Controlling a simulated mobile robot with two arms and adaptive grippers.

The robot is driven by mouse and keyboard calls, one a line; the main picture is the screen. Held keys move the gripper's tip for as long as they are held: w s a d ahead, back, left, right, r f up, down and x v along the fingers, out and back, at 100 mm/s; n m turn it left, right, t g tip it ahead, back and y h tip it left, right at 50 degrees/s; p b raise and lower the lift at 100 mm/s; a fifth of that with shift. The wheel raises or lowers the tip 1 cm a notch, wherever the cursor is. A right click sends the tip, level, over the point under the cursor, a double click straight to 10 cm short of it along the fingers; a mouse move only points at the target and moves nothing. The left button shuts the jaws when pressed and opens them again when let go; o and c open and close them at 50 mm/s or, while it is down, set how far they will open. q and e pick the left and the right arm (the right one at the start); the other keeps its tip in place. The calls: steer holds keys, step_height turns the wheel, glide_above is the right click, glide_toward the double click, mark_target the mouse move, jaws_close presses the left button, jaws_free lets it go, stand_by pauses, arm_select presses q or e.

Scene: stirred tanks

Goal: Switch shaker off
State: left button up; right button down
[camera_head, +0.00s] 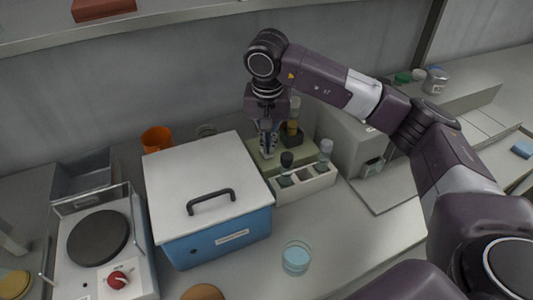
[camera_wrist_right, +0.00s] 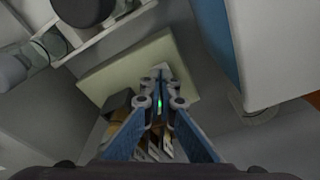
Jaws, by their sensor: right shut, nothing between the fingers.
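My right gripper (camera_head: 267,152) points straight down, shut and empty, over a low pale green box behind the blue box; the pale green box (camera_head: 276,163) looks like the shaker. A small green light (camera_wrist_right: 159,103) shows between the fingers. Whether the fingertips touch the box, I cannot tell. A bottle with brown contents (camera_head: 293,128) stands in a dark holder beside the gripper. My left gripper is not in view.
The blue box (camera_head: 225,240) with white lid and handle stands to the left. A white rack (camera_head: 305,185) with dark-capped and grey-capped vials is just in front.

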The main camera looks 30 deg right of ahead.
mark_target(269, 156)
steer(key=shift+f+b, duration=0.55)
steer(key=shift+f, duration=0.25)
stand_by(0.4)
steer(key=shift+r+p, duration=2.2)
steer(key=shift+r, duration=1.35)
